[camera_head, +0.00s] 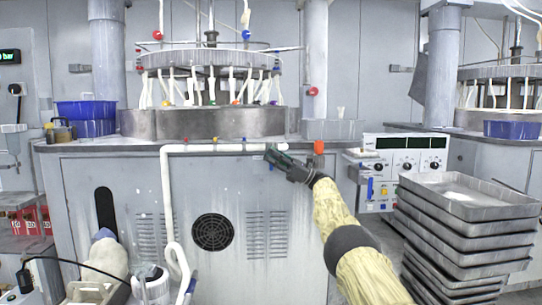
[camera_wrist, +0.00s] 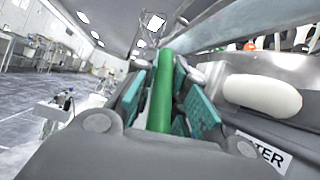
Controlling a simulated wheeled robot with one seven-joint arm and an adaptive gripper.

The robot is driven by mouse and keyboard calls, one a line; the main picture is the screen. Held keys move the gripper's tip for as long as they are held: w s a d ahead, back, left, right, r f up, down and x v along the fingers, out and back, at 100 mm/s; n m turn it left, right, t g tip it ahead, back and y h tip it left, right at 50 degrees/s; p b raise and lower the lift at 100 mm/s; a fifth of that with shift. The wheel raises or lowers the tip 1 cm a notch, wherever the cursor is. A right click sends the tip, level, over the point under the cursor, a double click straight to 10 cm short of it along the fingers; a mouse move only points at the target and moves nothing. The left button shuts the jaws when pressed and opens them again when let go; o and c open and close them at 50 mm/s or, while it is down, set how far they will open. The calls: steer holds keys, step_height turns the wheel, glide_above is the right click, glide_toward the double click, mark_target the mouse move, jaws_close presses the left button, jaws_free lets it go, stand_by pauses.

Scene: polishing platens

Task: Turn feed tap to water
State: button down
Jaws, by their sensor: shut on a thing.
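My gripper (camera_head: 276,157) is at the front edge of the polishing machine, at the right end of the white feed pipe (camera_head: 215,148). In the wrist view a green tap lever (camera_wrist: 160,95) stands between the teal pads of my gripper (camera_wrist: 166,88), which is shut on it. The lever is hidden by my gripper in the head view, and the tap's body is hidden in both. A white label (camera_wrist: 264,152) reading "TER", its left part covered, is on the panel at the lower right of the wrist view. A rounded white piece (camera_wrist: 262,95) is above it.
An orange-red knob (camera_head: 319,147) stands just right of my gripper. A control box (camera_head: 405,141) with dials and a stack of grey trays (camera_head: 468,205) are at the right. A blue tub (camera_head: 86,112) sits at the left of the machine top.

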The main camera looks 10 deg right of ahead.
steer(key=shift+d+r+h, duration=0.1)
steer(key=shift+d+h, duration=0.1)
steer(key=shift+h, duration=0.4)
steer(key=c, duration=1.4)
jaws_free()
steer(key=shift+c, duration=0.2)
steer(key=v, duration=0.7)
steer(key=shift+d, duration=0.2)
